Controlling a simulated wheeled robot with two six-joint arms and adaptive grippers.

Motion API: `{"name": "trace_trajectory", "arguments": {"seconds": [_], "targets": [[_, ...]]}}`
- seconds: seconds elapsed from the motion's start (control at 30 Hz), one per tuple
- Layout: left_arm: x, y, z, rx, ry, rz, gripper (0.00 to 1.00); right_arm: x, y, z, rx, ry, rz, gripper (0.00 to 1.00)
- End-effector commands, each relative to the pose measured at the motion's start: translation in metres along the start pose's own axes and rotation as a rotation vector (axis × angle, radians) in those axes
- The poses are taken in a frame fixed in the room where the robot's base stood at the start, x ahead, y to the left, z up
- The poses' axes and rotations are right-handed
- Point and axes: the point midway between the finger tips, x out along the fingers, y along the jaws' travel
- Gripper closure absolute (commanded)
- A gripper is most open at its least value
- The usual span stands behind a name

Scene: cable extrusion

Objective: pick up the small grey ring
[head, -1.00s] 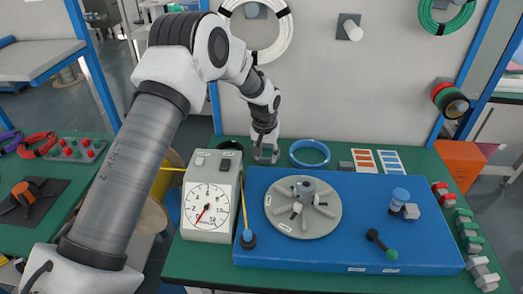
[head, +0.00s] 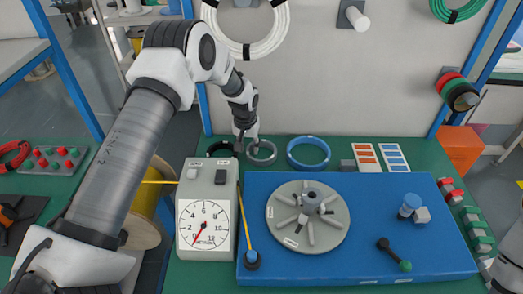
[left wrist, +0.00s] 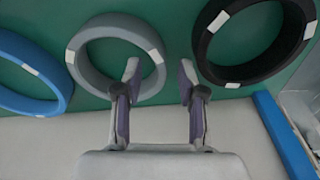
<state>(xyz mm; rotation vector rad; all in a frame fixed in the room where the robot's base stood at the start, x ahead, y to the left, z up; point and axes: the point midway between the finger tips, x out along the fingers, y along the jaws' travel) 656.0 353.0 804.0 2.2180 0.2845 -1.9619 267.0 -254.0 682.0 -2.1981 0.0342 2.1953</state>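The small grey ring (head: 264,163) lies flat on the green bench top at the back, between a black ring (head: 210,148) and a larger blue ring (head: 308,169). My left gripper (head: 245,148) is at the grey ring's left side. In the left wrist view, my left gripper (left wrist: 159,78) is open and empty. One finger shows over the opening of the grey ring (left wrist: 92,85), the other outside it, towards the black ring (left wrist: 232,74). The ring's wall passes between them; I cannot tell their exact height or any contact. My right gripper is not in view.
A gauge box (head: 207,215) stands in front of the black ring. A blue board (head: 375,215) with a round grey disc fills the bench front. A wall panel (head: 295,70) rises close behind the rings. The blue ring also shows in the left wrist view (left wrist: 55,100).

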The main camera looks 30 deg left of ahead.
Motion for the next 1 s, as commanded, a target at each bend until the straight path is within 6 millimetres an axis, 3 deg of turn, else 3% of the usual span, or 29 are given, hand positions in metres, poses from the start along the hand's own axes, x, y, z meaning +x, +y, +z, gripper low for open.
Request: {"name": "trace_trajectory", "arguments": {"seconds": [0.1, 0.27, 0.3, 0.4, 0.83, 1.0], "targets": [[0.012, 0.000, 0.000, 0.000, 0.000, 0.000, 0.60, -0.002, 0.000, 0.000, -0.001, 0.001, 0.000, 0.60], [0.013, 0.001, 0.000, 0.000, 0.001, 0.000, 0.60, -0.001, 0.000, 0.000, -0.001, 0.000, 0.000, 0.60], [0.013, 0.001, 0.000, 0.000, 0.001, 0.000, 0.64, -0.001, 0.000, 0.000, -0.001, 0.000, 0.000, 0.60], [0.012, 0.001, 0.000, 0.000, 0.001, 0.000, 0.99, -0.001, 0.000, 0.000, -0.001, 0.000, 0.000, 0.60], [0.011, 0.000, 0.000, 0.000, 0.000, 0.000, 1.00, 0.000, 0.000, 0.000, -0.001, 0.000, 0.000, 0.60], [-0.002, 0.001, -0.002, 0.000, 0.003, 0.001, 1.00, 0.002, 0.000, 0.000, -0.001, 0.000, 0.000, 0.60]]}}
